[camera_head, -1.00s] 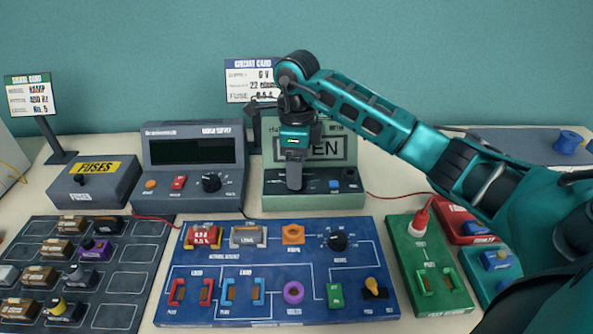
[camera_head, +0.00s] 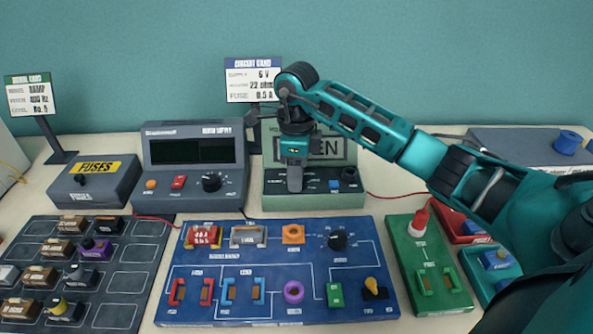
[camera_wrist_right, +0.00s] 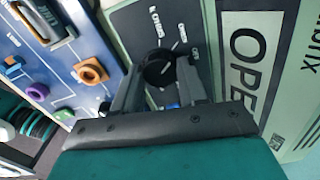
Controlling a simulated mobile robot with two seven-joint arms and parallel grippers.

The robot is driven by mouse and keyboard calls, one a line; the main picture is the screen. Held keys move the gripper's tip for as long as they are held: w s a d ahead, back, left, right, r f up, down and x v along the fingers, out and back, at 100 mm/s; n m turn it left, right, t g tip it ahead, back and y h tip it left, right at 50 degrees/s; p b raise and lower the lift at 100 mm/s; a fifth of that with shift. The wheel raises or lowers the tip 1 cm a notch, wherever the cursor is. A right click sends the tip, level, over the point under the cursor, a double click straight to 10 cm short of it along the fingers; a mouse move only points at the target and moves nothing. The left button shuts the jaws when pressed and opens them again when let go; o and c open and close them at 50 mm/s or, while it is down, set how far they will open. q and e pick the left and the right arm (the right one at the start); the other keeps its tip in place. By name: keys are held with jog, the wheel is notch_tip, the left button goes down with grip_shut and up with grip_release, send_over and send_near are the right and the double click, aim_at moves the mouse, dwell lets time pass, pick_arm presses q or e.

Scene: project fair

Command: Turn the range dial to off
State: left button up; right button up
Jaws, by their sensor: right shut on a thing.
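The green meter (camera_head: 315,205) stands at the back middle of the table, and its display shows the word OPEN, partly behind my arm. It also shows in the right wrist view (camera_wrist_right: 293,140). My right gripper (camera_head: 295,186) points down at the left of the meter's control panel. In the right wrist view its two fingers (camera_wrist_right: 157,85) are closed around the black range dial (camera_wrist_right: 158,68). White labels ring the dial, too blurred to read surely. In the head view the gripper hides the dial. My left gripper is not in view.
The blue circuit board (camera_head: 215,313) lies in front of the meter. A grey power supply (camera_head: 190,190) stands to its left, and a green fuse tester board (camera_head: 440,296) lies to the right. A red lead runs from the meter's right side. A circuit card sign (camera_head: 252,80) stands behind.

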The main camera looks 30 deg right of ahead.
jog(key=shift+c, duration=0.8)
jog(key=shift+m, duration=0.4)
jog(key=m, duration=0.2)
jog(key=shift+m, duration=2.1)
jog(key=o, duration=1.1)
jog(key=shift+c, duration=0.2)
